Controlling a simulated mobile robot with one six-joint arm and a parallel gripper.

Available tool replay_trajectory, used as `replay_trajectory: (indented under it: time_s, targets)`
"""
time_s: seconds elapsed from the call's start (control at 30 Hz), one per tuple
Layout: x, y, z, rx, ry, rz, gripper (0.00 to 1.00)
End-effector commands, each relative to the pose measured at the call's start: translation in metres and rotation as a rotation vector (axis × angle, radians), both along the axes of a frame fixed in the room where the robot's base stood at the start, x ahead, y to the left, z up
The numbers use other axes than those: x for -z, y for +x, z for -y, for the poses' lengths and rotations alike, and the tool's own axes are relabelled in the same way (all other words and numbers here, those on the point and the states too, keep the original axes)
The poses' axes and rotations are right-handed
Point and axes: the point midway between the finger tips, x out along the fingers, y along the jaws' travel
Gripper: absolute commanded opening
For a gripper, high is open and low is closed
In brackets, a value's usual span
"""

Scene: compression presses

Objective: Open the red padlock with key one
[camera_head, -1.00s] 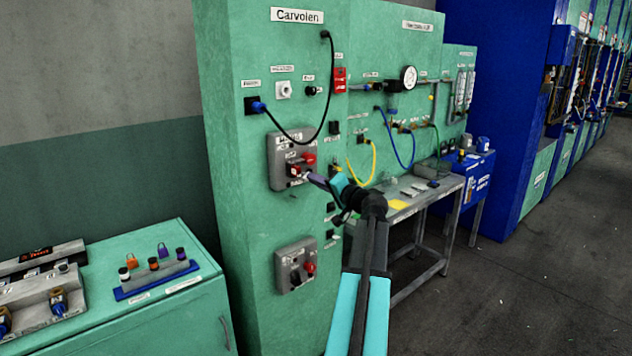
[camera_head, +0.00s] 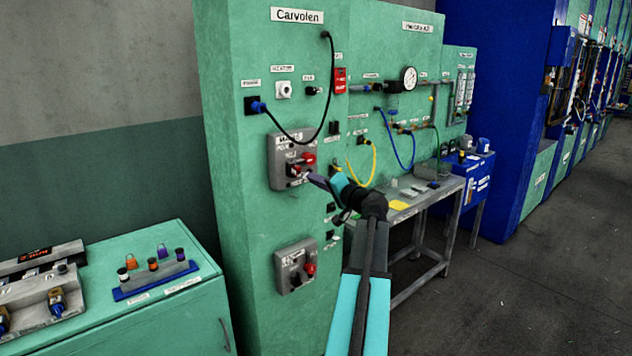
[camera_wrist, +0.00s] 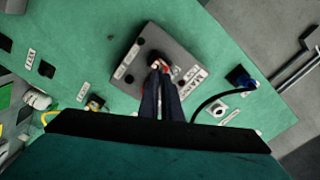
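The red padlock (camera_head: 309,158) hangs on the upper grey switch box (camera_head: 280,160) of the green cabinet. In the wrist view, the box (camera_wrist: 185,62) fills the middle, with a bit of red padlock (camera_wrist: 166,70) at the fingertips. My gripper (camera_head: 312,178) reaches to the front of this box, just below the padlock. In the wrist view, the two dark fingers (camera_wrist: 160,70) run close together to the box face. They hide what is between them, so I cannot make out a key there. Whether the tips touch the padlock is unclear.
A lower grey box (camera_head: 296,265) with a red part sits below. A black cable (camera_head: 328,90) loops above my gripper. A blue rack (camera_head: 157,281) with coloured pieces stands on the green bench at left. A grey table (camera_head: 430,200) stands right of my arm.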

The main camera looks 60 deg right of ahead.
Motion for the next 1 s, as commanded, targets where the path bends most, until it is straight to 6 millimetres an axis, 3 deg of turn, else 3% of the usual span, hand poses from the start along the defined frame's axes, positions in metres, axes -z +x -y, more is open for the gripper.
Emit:
replay_trajectory:
  time_s: [1.0]
  targets:
    - [0.0,0.015,0.005,0.0,0.0,0.0,0.0]
